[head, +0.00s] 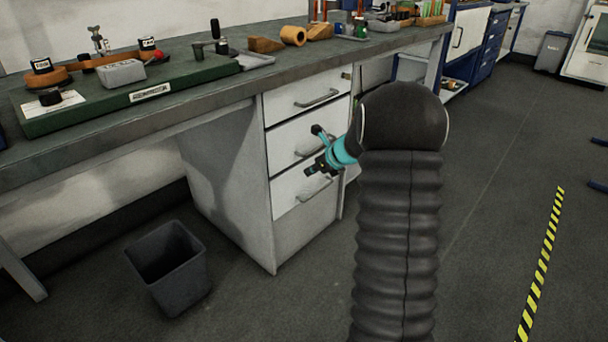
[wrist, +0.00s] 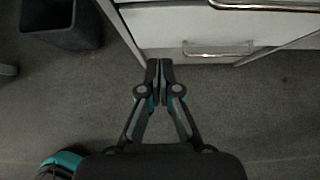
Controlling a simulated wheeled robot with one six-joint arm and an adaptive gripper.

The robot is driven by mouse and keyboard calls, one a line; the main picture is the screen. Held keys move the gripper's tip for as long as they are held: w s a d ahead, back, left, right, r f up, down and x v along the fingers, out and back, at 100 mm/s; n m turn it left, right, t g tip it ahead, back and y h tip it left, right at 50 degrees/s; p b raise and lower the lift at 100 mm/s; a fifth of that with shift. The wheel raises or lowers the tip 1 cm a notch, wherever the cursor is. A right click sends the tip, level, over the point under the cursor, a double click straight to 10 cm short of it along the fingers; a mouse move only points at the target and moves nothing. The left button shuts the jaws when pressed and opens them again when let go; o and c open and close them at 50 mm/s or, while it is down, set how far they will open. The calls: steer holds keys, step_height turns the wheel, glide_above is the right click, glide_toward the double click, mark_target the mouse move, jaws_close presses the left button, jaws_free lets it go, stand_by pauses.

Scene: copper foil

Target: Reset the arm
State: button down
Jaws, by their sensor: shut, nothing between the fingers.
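My gripper (wrist: 159,64) is shut and empty in the wrist view, its fingertips together above the dark floor and close to the lower edge of the white drawer cabinet (wrist: 165,30). In the head view my arm rises in the middle right, covered in a black ribbed sleeve. My gripper's teal and black parts (head: 318,163) show in front of the cabinet's drawers (head: 297,150). I cannot tell from the head view whether the gripper touches the cabinet. The drawers look closed.
A long workbench (head: 225,95) runs along the wall with a green board (head: 190,82) and several tools on it. A dark bin (head: 168,268) stands on the floor at left; it also shows in the wrist view (wrist: 62,22). Open floor lies at right, with a yellow-black stripe (head: 541,265).

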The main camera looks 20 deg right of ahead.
steer(key=s+a+f+n+g, duration=0.2)
steer(key=s+a+n+g, duration=0.25)
steer(key=s+n, duration=0.9)
steer(key=s+a+r+n+h, duration=0.1)
steer(key=s+a+r+n, duration=0.3)
steer(key=s, duration=0.5)
steer(key=s+a+r+n+t+h, duration=0.1)
steer(key=s+a+r+n, duration=0.4)
steer(key=s, duration=0.4)
steer(key=s+a+r+n+t+h, duration=0.1)
steer(key=s+a+r+n, duration=0.4)
steer(key=s+n, duration=0.3)
steer(key=shift+s+a+r+n+h, duration=0.15)
steer(key=shift+s+r+n+h, duration=0.2)
steer(key=shift+s+r, duration=0.25)
